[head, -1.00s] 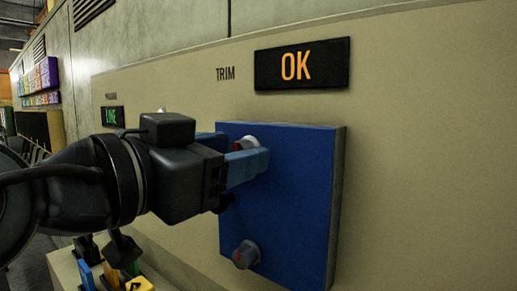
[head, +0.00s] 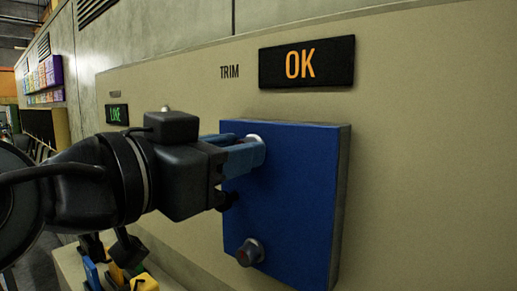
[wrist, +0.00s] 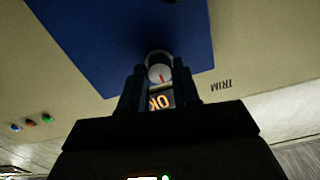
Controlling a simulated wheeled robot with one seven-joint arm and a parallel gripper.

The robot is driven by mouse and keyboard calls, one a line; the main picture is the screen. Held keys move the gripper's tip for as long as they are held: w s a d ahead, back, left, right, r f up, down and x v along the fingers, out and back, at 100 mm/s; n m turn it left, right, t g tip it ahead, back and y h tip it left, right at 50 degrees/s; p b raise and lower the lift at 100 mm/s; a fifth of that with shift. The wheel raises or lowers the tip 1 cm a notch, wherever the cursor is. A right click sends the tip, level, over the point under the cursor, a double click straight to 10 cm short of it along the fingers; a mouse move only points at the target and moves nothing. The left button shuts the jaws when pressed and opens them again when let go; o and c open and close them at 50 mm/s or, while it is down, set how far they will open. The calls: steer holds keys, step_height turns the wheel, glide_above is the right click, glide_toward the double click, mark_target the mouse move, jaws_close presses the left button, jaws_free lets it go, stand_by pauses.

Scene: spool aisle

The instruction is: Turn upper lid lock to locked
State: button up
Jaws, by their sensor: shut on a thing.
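A blue lid (head: 295,205) stands upright on the beige panel. The upper lid lock (wrist: 158,69) is a round pale knob with a red mark, seen between my fingers in the wrist view. In the head view only a pale edge of this lock (head: 256,138) shows behind the fingers. My gripper (head: 250,153) is shut on the upper lock, with its blue fingers either side of it.
A display reading OK (head: 306,62) sits above the lid, beside the word TRIM. A small green display (head: 117,114) is further left. Several coloured objects (head: 144,284) lie below my arm. Small coloured lights (wrist: 30,123) show in the wrist view.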

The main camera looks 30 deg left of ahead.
steer(key=shift+a+n+p, duration=0.2)
steer(key=shift+n+p, duration=4)
steer(key=shift+n, duration=4.4)
steer(key=o, duration=1.1)
steer(key=shift+f, duration=0.1)
steer(key=shift+c, duration=0.2)
steer(key=s+b, duration=0.2)
steer(key=s, duration=0.5)
steer(key=shift+s+a, duration=0.25)
steer(key=shift+s, duration=0.15)
